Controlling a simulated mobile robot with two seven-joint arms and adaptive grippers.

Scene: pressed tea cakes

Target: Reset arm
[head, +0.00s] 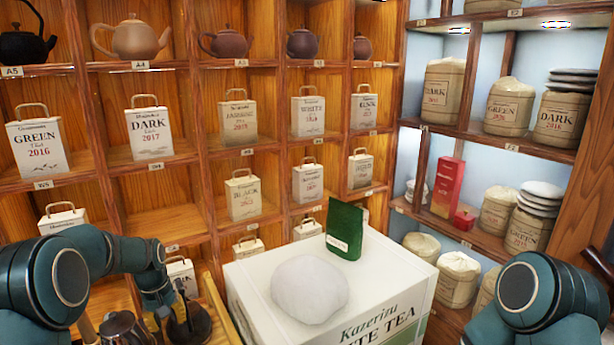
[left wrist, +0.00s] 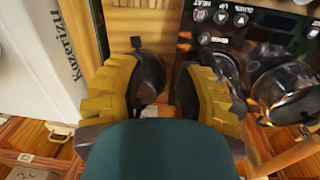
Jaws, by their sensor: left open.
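My left arm comes in from the left in the head view and bends down at the front left. My left gripper (head: 160,309) hangs low there, beside dark pots, and its fingertips are hard to make out. In the left wrist view the two yellow-backed fingers of my left gripper (left wrist: 158,88) are spread apart. No object is clearly held between them. Only part of my right arm shows at the lower right of the head view, and its gripper is out of view.
A white tea box (head: 270,310) stands front centre, bearing a pale round lump (head: 309,289) and a green packet (head: 345,231). A metal kettle (head: 121,327) and a black control panel (left wrist: 260,30) are near my left gripper. Wooden shelves with tea boxes and teapots stand behind.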

